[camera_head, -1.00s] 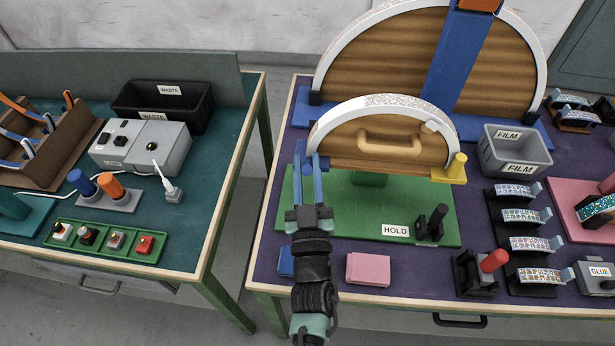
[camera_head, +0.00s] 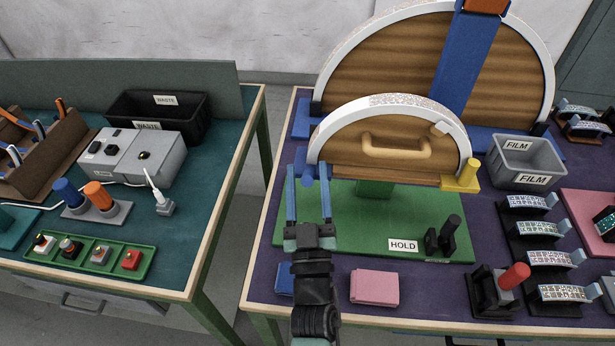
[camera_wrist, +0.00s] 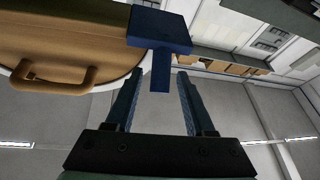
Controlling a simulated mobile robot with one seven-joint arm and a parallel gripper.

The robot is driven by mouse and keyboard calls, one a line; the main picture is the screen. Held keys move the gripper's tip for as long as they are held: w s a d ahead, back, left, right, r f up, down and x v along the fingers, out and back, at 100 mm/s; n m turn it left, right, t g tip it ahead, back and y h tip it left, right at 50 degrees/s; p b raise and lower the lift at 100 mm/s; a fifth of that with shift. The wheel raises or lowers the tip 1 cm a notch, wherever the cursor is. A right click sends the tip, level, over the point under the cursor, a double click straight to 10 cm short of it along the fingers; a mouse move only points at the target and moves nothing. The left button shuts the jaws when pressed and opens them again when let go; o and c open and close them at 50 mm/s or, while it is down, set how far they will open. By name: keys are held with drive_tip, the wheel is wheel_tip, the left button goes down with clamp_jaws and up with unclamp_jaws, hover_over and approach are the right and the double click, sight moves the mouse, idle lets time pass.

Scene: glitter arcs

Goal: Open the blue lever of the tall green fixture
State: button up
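The tall green fixture has a flat green base (camera_head: 345,230) and an upright half-round wooden board (camera_head: 355,155) with a white arc rim and a tan handle. Its blue lever (camera_head: 308,180) is a small blue piece at the arc's left end. In the wrist view, the blue lever (camera_wrist: 160,72) is a block with a stem pointing toward my gripper. My gripper (camera_head: 307,168) is open, its blue fingers on either side of the lever in the picture. In the wrist view, gaps show between the stem and both fingers (camera_wrist: 158,85). I see no clear contact.
A yellow piece (camera_head: 463,177) is at the arc's right end. A black lever clamp (camera_head: 443,238) stands on the green base beside the HOLD label. A pink block (camera_head: 375,287) lies in front. A larger arc fixture (camera_head: 400,60) stands behind. A red-handled clamp (camera_head: 505,285) is front right.

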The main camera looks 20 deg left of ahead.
drive_tip(key=shift+f, duration=0.1)
drive_tip(key=shift+s+d+f, duration=0.15)
drive_tip(key=shift+s+d, duration=0.05)
drive_tip(key=shift+s, duration=0.1)
drive_tip(key=s+d, duration=0.5)
drive_tip(key=s, duration=0.6)
drive_tip(key=shift+d+b, duration=0.15)
drive_tip(key=shift+b, duration=0.15)
drive_tip(key=shift+s, duration=0.1)
